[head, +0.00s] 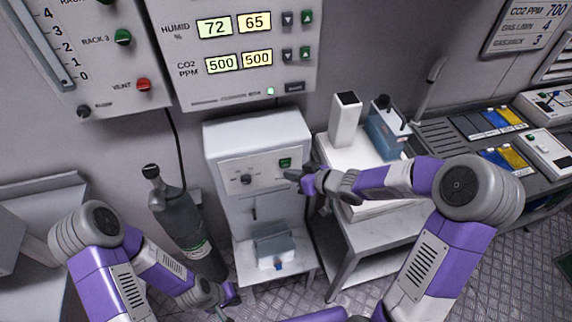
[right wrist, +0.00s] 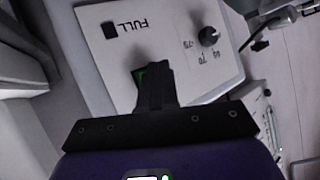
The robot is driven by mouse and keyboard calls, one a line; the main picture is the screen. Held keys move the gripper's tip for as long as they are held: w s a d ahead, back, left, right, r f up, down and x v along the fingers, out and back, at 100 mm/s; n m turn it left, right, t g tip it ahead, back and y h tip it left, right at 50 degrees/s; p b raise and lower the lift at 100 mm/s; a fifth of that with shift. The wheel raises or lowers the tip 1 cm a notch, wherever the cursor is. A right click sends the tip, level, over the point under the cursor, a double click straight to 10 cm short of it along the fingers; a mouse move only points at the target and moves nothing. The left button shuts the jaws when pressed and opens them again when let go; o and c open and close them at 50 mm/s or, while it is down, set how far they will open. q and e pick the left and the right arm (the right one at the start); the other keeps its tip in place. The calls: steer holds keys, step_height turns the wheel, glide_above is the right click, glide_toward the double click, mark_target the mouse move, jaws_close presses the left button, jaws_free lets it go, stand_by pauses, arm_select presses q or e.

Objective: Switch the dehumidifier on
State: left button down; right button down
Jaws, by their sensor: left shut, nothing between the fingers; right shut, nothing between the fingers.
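The dehumidifier (head: 258,135) is a pale cabinet below the wall display. Its front panel (head: 262,168) has a dark dial (head: 246,179) and a green switch (head: 285,162). My right gripper (head: 290,174) is shut and empty at the panel's right side, just below the switch. In the right wrist view its closed fingertips (right wrist: 152,72) cover most of the green switch (right wrist: 138,78), with a green edge showing beside them. I cannot tell whether they touch it or which way it is set. My left gripper (head: 234,297) is shut and empty, low and left of the cabinet.
A grey gas cylinder (head: 184,222) stands left of the dehumidifier. A white table (head: 345,250) with devices stands to its right. The wall display (head: 235,90) reads HUMID 72 and 65, CO2 500 and 500. A small container (head: 274,250) sits low in the cabinet.

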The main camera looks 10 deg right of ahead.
stand_by(0.5)
steer(key=shift+w+p, duration=0.4)
steer(key=shift+w, duration=0.05)
steer(key=shift+w+p, duration=0.4)
steer(key=shift+w, duration=0.05)
stand_by(0.5)
steer(key=shift+s, duration=0.9)
steer(key=shift+s+d+b, duration=0.1)
steer(key=shift+s+b, duration=0.3)
steer(key=shift+s, duration=2.1)
